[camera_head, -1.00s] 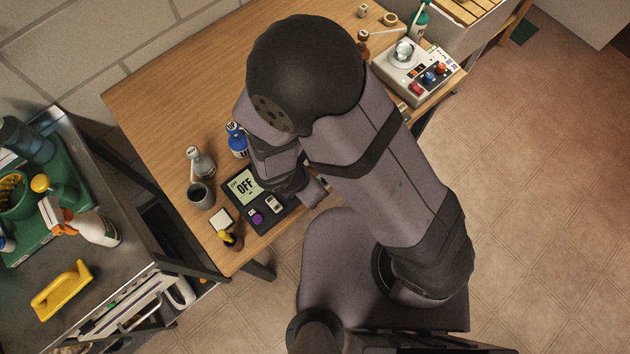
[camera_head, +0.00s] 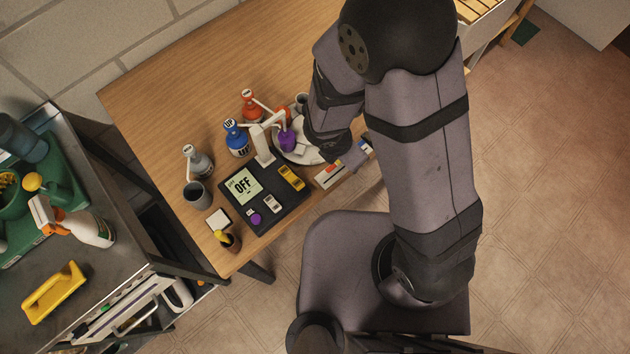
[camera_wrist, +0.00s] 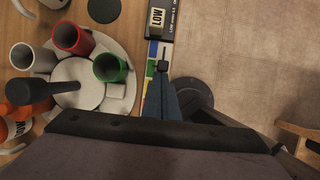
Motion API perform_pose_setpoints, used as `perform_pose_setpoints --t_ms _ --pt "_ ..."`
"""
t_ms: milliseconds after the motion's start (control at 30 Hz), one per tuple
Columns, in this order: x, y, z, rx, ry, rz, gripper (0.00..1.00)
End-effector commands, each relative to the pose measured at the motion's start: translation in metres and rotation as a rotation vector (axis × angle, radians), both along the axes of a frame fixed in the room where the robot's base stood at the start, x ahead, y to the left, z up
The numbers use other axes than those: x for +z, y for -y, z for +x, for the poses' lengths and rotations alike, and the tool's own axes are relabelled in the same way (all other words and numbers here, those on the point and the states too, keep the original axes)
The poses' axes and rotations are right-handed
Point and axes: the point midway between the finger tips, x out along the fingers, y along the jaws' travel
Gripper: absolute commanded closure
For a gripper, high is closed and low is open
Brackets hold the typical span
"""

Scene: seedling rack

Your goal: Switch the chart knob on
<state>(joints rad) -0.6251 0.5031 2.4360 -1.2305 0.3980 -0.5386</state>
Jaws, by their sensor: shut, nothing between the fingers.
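A black panel (camera_head: 277,210) lies near the table's left front corner. Its pale display (camera_head: 243,186) reads OFF. It carries a yellow control (camera_head: 291,178), a white control (camera_head: 272,204) and a round purple knob (camera_head: 256,218). I cannot read a chart label on any of them. A strip with coloured patches (camera_head: 330,173) lies right of the panel by the table edge; it also shows in the wrist view (camera_wrist: 153,52). My gripper (camera_wrist: 163,68) is shut and empty, above or at this strip, right of the panel. Contact is unclear.
A round plate with red (camera_wrist: 72,38) and green (camera_wrist: 111,68) cups stands beside my gripper. A dark device reading LOW (camera_wrist: 157,18) lies farther along the table edge. Blue (camera_head: 236,138) and red-orange (camera_head: 250,106) bottles stand behind the panel. Open floor lies right.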

Motion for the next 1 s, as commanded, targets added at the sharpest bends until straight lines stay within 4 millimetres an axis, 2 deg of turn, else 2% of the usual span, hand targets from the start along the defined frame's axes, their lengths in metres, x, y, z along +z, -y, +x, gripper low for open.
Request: perform_pose_setpoints --t_ms 100,300,733,1000 --pt "0.000 0.015 0.015 -0.005 0.002 -0.001 1.00" --pt "0.001 0.025 0.023 -0.001 0.002 -0.001 1.00" --pt "0.004 0.025 0.024 -0.001 0.005 -0.005 1.00" --pt "0.027 0.018 0.019 0.002 0.005 -0.002 1.00"
